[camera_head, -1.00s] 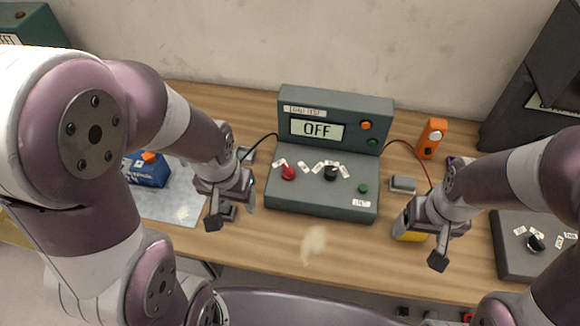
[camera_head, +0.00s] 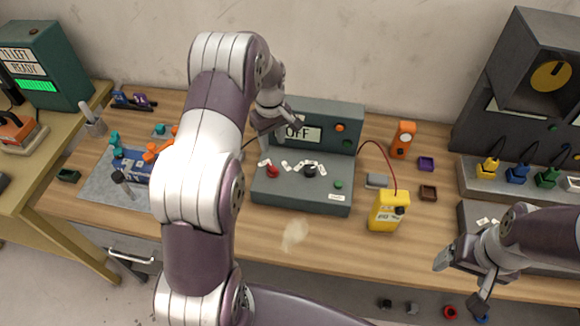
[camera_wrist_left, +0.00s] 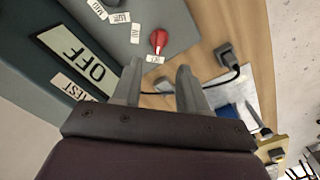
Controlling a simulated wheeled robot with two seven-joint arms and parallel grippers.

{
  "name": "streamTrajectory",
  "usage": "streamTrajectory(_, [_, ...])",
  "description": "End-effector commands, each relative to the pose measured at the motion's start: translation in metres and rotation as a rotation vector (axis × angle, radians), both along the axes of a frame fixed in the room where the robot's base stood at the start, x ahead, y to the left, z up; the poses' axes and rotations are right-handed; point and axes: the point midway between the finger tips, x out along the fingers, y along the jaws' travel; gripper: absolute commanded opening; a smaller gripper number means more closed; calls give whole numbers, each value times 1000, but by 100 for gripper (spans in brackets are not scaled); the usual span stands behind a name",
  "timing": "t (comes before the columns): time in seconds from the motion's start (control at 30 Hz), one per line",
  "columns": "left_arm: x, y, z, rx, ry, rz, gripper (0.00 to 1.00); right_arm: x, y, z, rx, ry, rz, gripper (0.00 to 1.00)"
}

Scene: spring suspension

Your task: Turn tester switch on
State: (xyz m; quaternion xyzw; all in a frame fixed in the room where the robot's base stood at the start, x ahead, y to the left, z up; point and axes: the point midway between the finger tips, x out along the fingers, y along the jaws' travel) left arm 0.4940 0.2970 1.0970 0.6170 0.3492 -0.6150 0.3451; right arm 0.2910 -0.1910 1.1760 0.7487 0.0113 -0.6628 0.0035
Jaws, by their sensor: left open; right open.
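The tester (camera_head: 303,186) is a dark green console on the wooden table. Its upright display (camera_head: 297,133) reads OFF and is partly hidden by my left arm. On its sloped top are a red knob (camera_head: 272,171), a black knob (camera_head: 310,171) and a green button (camera_head: 338,184), with white labels around. My left gripper (camera_head: 270,142) is open and empty above the tester's left part. In the left wrist view, the red knob (camera_wrist_left: 158,41) shows just beyond the open fingers (camera_wrist_left: 158,68), apart from them. My right gripper (camera_head: 460,284) is open and empty at the table's front right.
A yellow meter (camera_head: 388,211) with a red lead stands right of the tester. An orange device (camera_head: 403,139) stands behind it. A grey mat (camera_head: 98,186) with a blue item lies left. A rack of coloured parts (camera_head: 470,185) is at right. The table's front middle is mostly clear.

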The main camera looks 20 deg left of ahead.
Motion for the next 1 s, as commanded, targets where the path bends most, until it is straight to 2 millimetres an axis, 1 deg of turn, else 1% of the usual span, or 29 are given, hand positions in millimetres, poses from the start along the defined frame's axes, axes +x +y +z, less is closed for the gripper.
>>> streamTrajectory(0.07, [-1,0,-11,-1,4,0,43,0,0,9,0,-1,0,81])
streamTrajectory(0.3, [-1,0,-72,-1,3,-3,43,0,0,35,0,-1,0,81])
streamTrajectory(0.4, [-1,0,-93,-1,1,-4,43,0,0,41,0,-1,0,81])
streamTrajectory(0.5, [0,0,-107,0,-1,-4,43,0,0,44,0,-1,0,81])
streamTrajectory(0.67, [1,0,-117,1,-4,-5,43,0,0,45,0,-1,0,81])
streamTrajectory(0.87, [1,0,-118,1,-4,-5,43,0,0,44,0,-1,0,81])
streamTrajectory(0.9, [1,0,-118,1,-4,-5,36,0,0,44,0,-1,0,81])
streamTrajectory(0.93, [1,0,-118,1,-4,-5,26,0,0,44,0,-1,0,81])
streamTrajectory(0.97, [1,0,-118,1,-4,-5,16,0,0,44,0,-1,0,81])
streamTrajectory(1.0, [1,0,-118,1,-4,-5,4,0,0,44,0,-1,0,81])
